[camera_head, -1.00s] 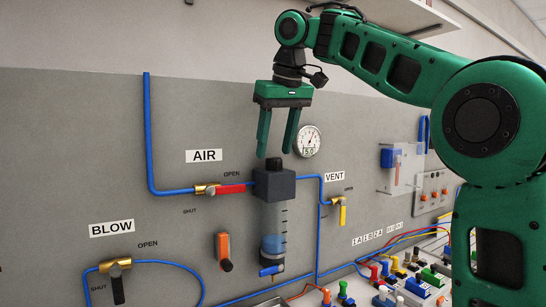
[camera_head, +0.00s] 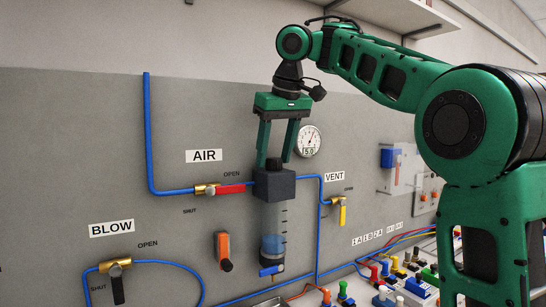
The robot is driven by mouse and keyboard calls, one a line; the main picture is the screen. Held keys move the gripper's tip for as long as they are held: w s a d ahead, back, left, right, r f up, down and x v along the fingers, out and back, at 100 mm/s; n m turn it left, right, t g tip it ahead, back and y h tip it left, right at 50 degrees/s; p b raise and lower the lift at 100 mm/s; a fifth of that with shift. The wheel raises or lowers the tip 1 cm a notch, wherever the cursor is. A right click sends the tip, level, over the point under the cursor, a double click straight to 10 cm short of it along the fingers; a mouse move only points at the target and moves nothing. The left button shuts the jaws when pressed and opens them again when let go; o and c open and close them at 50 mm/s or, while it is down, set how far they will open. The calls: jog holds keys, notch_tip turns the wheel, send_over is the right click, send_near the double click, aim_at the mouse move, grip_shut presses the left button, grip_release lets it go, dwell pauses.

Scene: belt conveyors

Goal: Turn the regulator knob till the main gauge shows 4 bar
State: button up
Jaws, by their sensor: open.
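The regulator knob (camera_head: 273,163) is a small black cap on top of the dark grey regulator block (camera_head: 274,184), mounted on the grey panel. My green gripper (camera_head: 275,157) points down above it, open, with its two fingers apart. The fingertips are at about the height of the knob, one to each side in the picture; I cannot tell whether they touch it. The main gauge (camera_head: 308,140) is a round white dial just right of the gripper. Its label reads 5.0; the needle is too small to read exactly.
The red-handled AIR valve (camera_head: 230,189) sits left of the block, the yellow VENT valve (camera_head: 341,210) to its right. The BLOW valve (camera_head: 116,268) is at lower left. A clear bowl (camera_head: 273,231) hangs below the block. Several coloured fittings (camera_head: 390,270) lie at lower right.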

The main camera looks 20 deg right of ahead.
jog(key=shift+c, duration=0.6)
jog(key=c, duration=0.9)
jog(key=shift+w+d+f+n+y, duration=0.15)
jog(key=shift+n+y, duration=0.1)
jog(key=shift+n, duration=0.35)
jog(key=shift+s+a+f+n+y, duration=0.1)
jog(key=shift+n+y, duration=0.15)
jog(key=shift+n, duration=0.35)
jog(key=shift+w+r+n+g+y, duration=0.15)
jog(key=shift+n+g+y, duration=0.2)
jog(key=shift+n, duration=0.55)
jog(key=shift+d+r+n+g+y, duration=0.15)
jog(key=shift+n+y, duration=0.15)
jog(key=shift+n, duration=0.55)
jog(key=shift+d+n+g+y, duration=0.1)
jog(key=shift+n+y, duration=0.15)
jog(key=shift+n, duration=0.6)
